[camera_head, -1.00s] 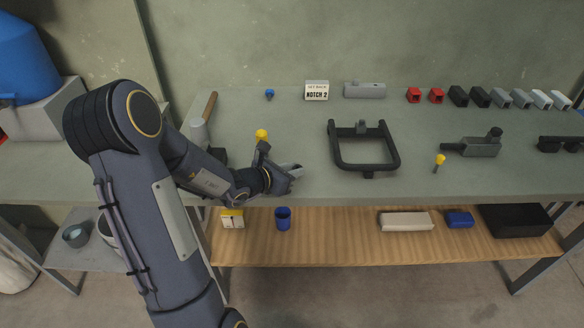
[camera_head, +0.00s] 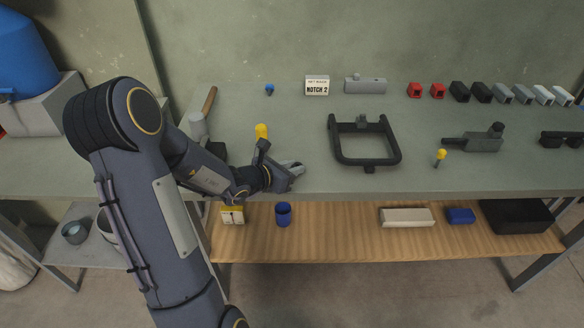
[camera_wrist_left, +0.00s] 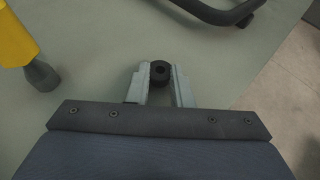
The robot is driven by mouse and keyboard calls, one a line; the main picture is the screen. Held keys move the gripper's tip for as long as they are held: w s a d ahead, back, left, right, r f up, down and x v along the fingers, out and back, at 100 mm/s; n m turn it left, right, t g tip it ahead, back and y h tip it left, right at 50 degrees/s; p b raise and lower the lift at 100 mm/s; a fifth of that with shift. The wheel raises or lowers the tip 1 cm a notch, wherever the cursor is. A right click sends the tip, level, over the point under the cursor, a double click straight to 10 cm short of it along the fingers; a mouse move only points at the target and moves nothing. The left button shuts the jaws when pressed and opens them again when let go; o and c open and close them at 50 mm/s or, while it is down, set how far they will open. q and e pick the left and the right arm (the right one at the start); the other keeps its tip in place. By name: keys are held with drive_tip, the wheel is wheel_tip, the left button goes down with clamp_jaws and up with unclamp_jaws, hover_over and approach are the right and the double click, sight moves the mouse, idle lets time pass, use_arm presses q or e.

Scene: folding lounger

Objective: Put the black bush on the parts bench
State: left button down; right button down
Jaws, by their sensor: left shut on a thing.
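My left gripper (camera_head: 294,170) is over the front part of the grey-green parts bench (camera_head: 320,183), left of the black U-shaped frame. In the left wrist view, its two grey fingers (camera_wrist_left: 160,84) are shut on the small round black bush (camera_wrist_left: 160,71), which has a hole in its end. The bush sits between the fingertips, with the bench top (camera_wrist_left: 110,45) behind it. I cannot tell whether it touches the bench. In the head view, the fingers hide the bush. My right gripper is not in view.
The black U-shaped frame (camera_head: 367,161) lies right of my gripper. A yellow-handled tool (camera_head: 261,130) stands close behind it, and a hammer (camera_head: 198,123) lies at left. A notch sign (camera_head: 317,86) and several blocks line the back. A wooden shelf (camera_head: 335,245) runs below.

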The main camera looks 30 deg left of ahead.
use_arm(q)
drive_tip(key=shift+f, duration=0.15)
drive_tip(key=c, duration=1.2)
unclamp_jaws()
drive_tip(key=shift+s, duration=0.1)
drive_tip(key=v, duration=0.7)
drive_tip(key=shift+s+a, duration=0.15)
drive_tip(key=shift+s, duration=0.15)
drive_tip(key=s+d+r+m+g+h+p, duration=0.1)
drive_tip(key=s+d+r+m+g+h, duration=0.15)
drive_tip(key=s+d+r+m, duration=0.35)
drive_tip(key=s+d+r+m+g+h+p, duration=0.1)
drive_tip(key=d+r+m+h, duration=0.25)
drive_tip(key=d+m, duration=0.55)
drive_tip(key=s+m+g+y+p, duration=0.1)
drive_tip(key=s+m+g+y, duration=0.3)
drive_tip(key=s+m, duration=0.9)
drive_tip(key=m+y, duration=0.1)
drive_tip(key=m, duration=0.2)
drive_tip(key=shift+s+a+m, duration=0.3)
drive_tip(key=shift+a, duration=0.1)
